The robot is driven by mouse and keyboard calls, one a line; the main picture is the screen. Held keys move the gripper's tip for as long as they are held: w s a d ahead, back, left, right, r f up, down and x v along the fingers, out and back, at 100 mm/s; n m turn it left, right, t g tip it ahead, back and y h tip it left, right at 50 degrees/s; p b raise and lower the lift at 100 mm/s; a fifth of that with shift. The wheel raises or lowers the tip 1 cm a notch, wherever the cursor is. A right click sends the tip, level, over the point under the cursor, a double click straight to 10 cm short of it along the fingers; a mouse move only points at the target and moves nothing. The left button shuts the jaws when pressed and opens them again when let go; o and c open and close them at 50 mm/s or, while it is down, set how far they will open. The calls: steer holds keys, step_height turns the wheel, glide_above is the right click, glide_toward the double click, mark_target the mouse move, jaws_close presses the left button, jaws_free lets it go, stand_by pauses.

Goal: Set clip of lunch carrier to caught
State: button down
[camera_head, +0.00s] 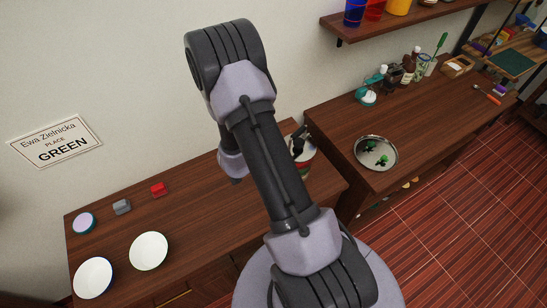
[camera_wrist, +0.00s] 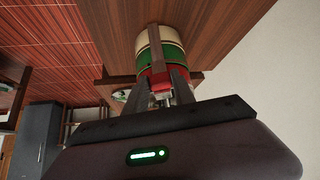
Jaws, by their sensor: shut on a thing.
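The lunch carrier (camera_wrist: 174,53) is a round stack with cream, green and red bands and a brownish strap down its side. It stands on the wooden counter in the wrist view. In the head view the lunch carrier (camera_head: 307,157) is mostly hidden behind my arm. My gripper (camera_wrist: 163,84) is at the red end of the carrier, its two grey fingers closed around a small part there, which I take to be the clip (camera_wrist: 163,95). The fingers cover much of the clip, so whether it is caught cannot be seen.
Two white bowls (camera_head: 149,251), a grey block (camera_head: 121,207), a red block (camera_head: 159,189) and a round lidded thing (camera_head: 84,223) are on the left counter. A metal tray (camera_head: 366,161) with green items is on the right counter, with bottles (camera_head: 409,64) behind. A wall shelf (camera_head: 405,20) hangs above.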

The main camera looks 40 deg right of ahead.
steer(key=shift+d+r+y+p, duration=0.4)
steer(key=shift+y+p, duration=0.3)
steer(key=shift+p, duration=0.5)
steer(key=shift+d+f+p, duration=0.15)
steer(key=shift+p, duration=0.2)
steer(key=shift+y, duration=0.3)
steer(key=shift+f, duration=0.1)
steer(key=c, duration=1)
jaws_free()
steer(key=shift+c, duration=0.2)
steer(key=w+p+v, duration=0.1)
steer(key=p+v, duration=0.5)
steer(key=v, duration=1.1)
steer(key=shift+s, duration=0.4)
